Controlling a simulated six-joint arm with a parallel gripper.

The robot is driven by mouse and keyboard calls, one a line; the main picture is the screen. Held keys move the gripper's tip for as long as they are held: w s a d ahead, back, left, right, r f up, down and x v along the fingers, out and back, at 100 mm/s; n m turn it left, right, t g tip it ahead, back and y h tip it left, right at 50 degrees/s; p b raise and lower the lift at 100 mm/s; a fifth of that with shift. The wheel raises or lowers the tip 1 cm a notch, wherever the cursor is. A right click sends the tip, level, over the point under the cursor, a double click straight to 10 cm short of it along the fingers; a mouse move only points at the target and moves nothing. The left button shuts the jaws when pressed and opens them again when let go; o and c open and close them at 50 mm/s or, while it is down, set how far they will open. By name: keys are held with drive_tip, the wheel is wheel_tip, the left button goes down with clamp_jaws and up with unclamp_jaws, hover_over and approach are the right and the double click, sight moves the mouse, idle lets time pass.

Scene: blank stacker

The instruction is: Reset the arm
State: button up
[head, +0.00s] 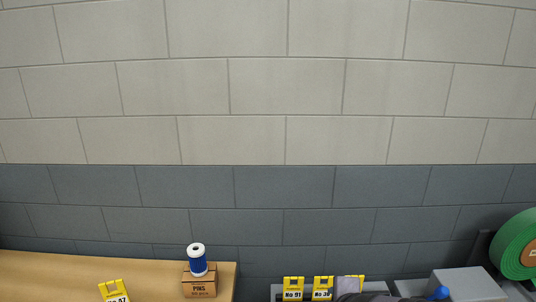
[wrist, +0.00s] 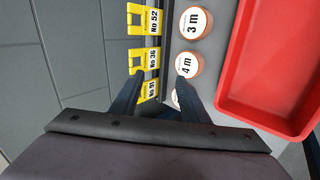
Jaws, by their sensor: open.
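My gripper (wrist: 157,82) shows in the wrist view with its two dark fingers spread apart and nothing visible held between them. Beyond the fingertips is a row of yellow tags: No 52 (wrist: 143,19), No 36 (wrist: 143,56) and No 91 (wrist: 147,92), the last partly covered by the left finger. Right of the tags are round orange-rimmed pieces with white faces, marked 3 m (wrist: 194,22) and 4 m (wrist: 189,64). Another round piece is mostly hidden by the right finger.
A red tray (wrist: 222,85) lies right of the round pieces. In the head view, a wooden table (head: 60,270) at left bears a PINS box (head: 199,283) with a blue spool (head: 197,264) on top, and a yellow tag (head: 114,290). A green roll (head: 512,246) stands far right.

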drive_tip(key=s+a+f+m+g+p, duration=0.1)
drive_tip(key=s+m+g, duration=0.7)
drive_tip(key=s+m, duration=0.9)
drive_tip(key=shift+s+f+p, duration=0.8)
drive_tip(key=shift+s+p, duration=0.25)
